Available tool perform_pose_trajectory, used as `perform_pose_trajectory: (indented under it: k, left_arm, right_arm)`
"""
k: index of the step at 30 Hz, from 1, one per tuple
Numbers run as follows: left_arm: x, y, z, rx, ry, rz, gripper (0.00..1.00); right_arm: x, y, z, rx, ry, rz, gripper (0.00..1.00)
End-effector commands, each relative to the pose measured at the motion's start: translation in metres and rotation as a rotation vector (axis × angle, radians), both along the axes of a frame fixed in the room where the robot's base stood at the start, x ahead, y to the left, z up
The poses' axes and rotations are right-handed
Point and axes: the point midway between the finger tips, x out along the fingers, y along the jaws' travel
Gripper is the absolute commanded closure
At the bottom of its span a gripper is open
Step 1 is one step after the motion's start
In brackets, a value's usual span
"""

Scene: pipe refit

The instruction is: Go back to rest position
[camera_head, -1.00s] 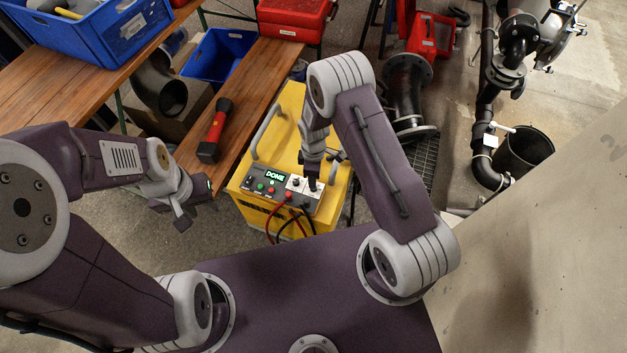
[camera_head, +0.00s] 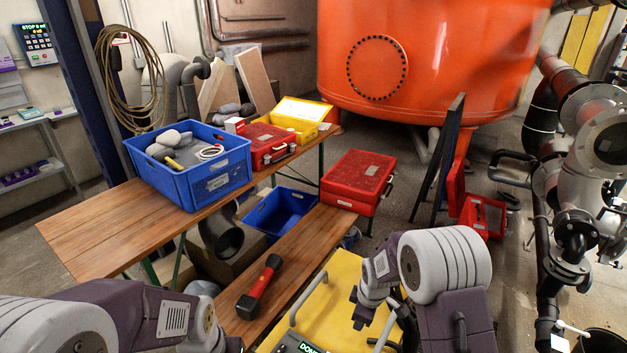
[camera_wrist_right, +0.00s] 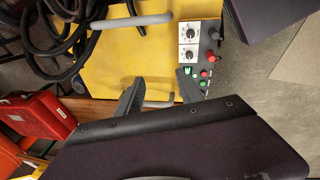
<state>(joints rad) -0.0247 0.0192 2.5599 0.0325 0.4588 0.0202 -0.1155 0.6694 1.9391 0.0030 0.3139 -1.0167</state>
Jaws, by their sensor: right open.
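My right gripper (camera_head: 362,318) hangs above the yellow machine (camera_head: 335,295) at the bottom of the head view. In the right wrist view the two dark fingers of this gripper (camera_wrist_right: 160,90) stand apart with nothing between them. Past them is the machine's control panel (camera_wrist_right: 197,58), with two white-plated dials, buttons and a small green display. In the head view, only the panel's top edge with a lit green display shows. My left arm (camera_head: 150,318) reaches in at the lower left; its gripper is out of the frame.
A wooden bench holds a blue crate (camera_head: 195,172), a red case (camera_head: 268,142) and a yellow case (camera_head: 300,118). A lower plank carries a red-and-black tool (camera_head: 258,288) and another red case (camera_head: 358,182). A large orange tank (camera_head: 420,60) stands behind; pipes and valves (camera_head: 575,230) line the right.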

Motion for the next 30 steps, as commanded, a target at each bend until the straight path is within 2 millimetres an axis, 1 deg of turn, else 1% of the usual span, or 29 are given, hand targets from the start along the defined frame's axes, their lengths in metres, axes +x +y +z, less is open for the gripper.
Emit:
perform_pose_trajectory:
  k: [1,2,3,5,6,8,9,10,12,13,15,18,20,30]
  left_arm:
    - [0.000,0.000,0.015,0.000,0.000,0.000,0.64]
    - [0.000,0.000,0.019,0.000,0.000,0.000,0.64]
    - [0.000,0.000,0.023,0.000,0.000,0.000,0.64]
    - [0.000,0.000,0.029,0.000,0.000,0.000,0.64]
    - [0.000,0.000,0.033,0.000,0.000,0.000,0.64]
    - [0.000,0.000,0.037,0.000,0.000,0.000,0.64]
    - [0.000,0.000,0.039,0.000,0.000,0.000,0.64]
    - [0.000,0.000,0.039,0.000,0.000,0.000,0.64]
    - [0.000,0.000,0.036,0.000,0.000,0.000,0.64]
    - [0.000,0.000,0.036,0.000,0.000,0.000,0.64]
    - [0.000,0.000,0.036,0.000,0.000,0.000,0.64]
    - [0.000,0.000,0.036,0.000,0.000,0.000,0.64]
    - [0.000,0.000,0.036,0.000,0.000,0.000,0.64]
    - [0.000,0.000,0.036,0.000,0.000,0.000,0.64]
  right_arm:
    - [-0.007,-0.008,0.045,0.012,-0.031,-0.051,0.56]
    - [-0.014,-0.013,0.063,0.022,-0.042,-0.095,0.56]
    - [-0.026,-0.018,0.084,0.036,-0.052,-0.158,0.56]
    - [-0.047,-0.026,0.110,0.062,-0.060,-0.269,0.56]
    - [-0.063,-0.030,0.123,0.081,-0.057,-0.351,0.56]
    - [-0.091,-0.035,0.137,0.112,-0.045,-0.487,0.56]
    - [-0.112,-0.038,0.141,0.131,-0.026,-0.591,0.56]
    - [-0.128,-0.039,0.141,0.144,-0.008,-0.670,0.56]
    - [-0.159,-0.039,0.129,0.155,0.053,-0.830,0.56]
    - [-0.169,-0.039,0.124,0.153,0.081,-0.889,0.56]
    - [-0.183,-0.039,0.118,0.153,0.121,-1.004,0.56]
    - [-0.185,-0.039,0.118,0.166,0.127,-1.107,0.56]
    - [-0.185,-0.039,0.118,0.171,0.127,-1.135,0.56]
    - [-0.184,-0.039,0.118,0.173,0.126,-1.141,0.56]
